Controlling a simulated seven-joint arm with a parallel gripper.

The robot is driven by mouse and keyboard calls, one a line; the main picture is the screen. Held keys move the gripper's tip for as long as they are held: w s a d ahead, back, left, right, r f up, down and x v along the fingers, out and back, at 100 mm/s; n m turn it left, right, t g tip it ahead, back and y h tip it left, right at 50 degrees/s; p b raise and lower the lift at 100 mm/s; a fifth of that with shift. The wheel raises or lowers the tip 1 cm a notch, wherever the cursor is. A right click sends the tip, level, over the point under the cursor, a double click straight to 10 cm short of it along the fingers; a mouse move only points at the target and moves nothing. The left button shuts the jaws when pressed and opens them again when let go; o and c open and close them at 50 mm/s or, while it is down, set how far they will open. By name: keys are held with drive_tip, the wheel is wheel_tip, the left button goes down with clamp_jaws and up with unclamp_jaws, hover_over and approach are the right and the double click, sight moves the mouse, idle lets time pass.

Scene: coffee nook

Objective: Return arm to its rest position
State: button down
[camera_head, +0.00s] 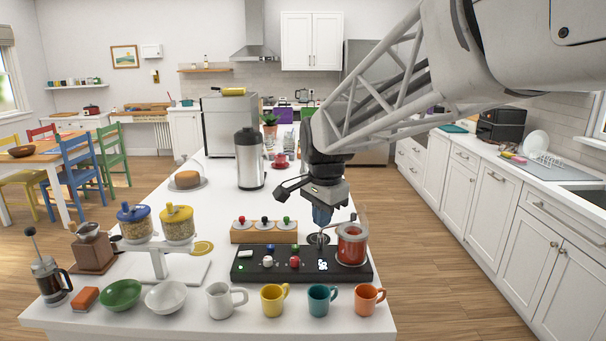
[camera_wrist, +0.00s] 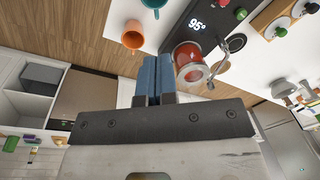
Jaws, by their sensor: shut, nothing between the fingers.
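My gripper (camera_head: 322,216) hangs above the back right part of the black control panel (camera_head: 308,274), with its blue fingers pointing down. In the wrist view its two blue fingers (camera_wrist: 154,80) are pressed together with nothing between them. A glass vessel with red contents (camera_head: 351,246) stands on the right end of the panel, just right of the fingers. It also shows in the wrist view (camera_wrist: 189,56), beside the fingers and apart from them in that picture. My arm reaches in from the upper right over the counter.
Along the counter's front edge stand an orange mug (camera_head: 367,299), a teal mug (camera_head: 320,301), a yellow mug (camera_head: 273,299) and a white mug (camera_head: 222,300). A wooden rack with colored knobs (camera_head: 250,235) sits behind the panel. A tall steel canister (camera_head: 249,160) stands farther back.

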drive_tip(key=s+d+f+n, duration=0.2)
drive_tip(key=s+d+n, duration=0.1)
drive_tip(key=s, duration=0.7)
drive_tip(key=s+d+f+n+t, duration=0.1)
drive_tip(key=s+d+f+n, duration=0.2)
drive_tip(key=s+d, duration=0.3)
drive_tip(key=s+d+f+n, duration=0.2)
drive_tip(key=s+d, duration=0.3)
drive_tip(key=s, duration=0.8)
drive_tip(key=shift+s+d+f+n, duration=0.15)
drive_tip(key=shift+s+n, duration=0.2)
drive_tip(key=shift+n, duration=0.55)
drive_tip(key=w+a+r+m, duration=0.3)
drive_tip(key=w+a, duration=0.1)
drive_tip(key=w, duration=0.5)
drive_tip(key=w+a+r+m+g, duration=0.1)
drive_tip(key=w+a+r+m, duration=0.3)
drive_tip(key=w, duration=0.6)
drive_tip(key=w+a+r+m, duration=0.1)
drive_tip(key=w+a+m, duration=0.1)
drive_tip(key=w+a, duration=0.5)
drive_tip(key=w+a+f+m+h, duration=0.1)
drive_tip(key=w+a+f+m, duration=0.3)
drive_tip(key=w+a, duration=0.7)
drive_tip(key=w+a+f+m+g, duration=0.1)
drive_tip(key=w+a+f+m, duration=0.3)
drive_tip(key=w+a, duration=0.8)
drive_tip(key=shift+w+m+h, duration=0.2)
drive_tip(key=shift+m+h, duration=0.2)
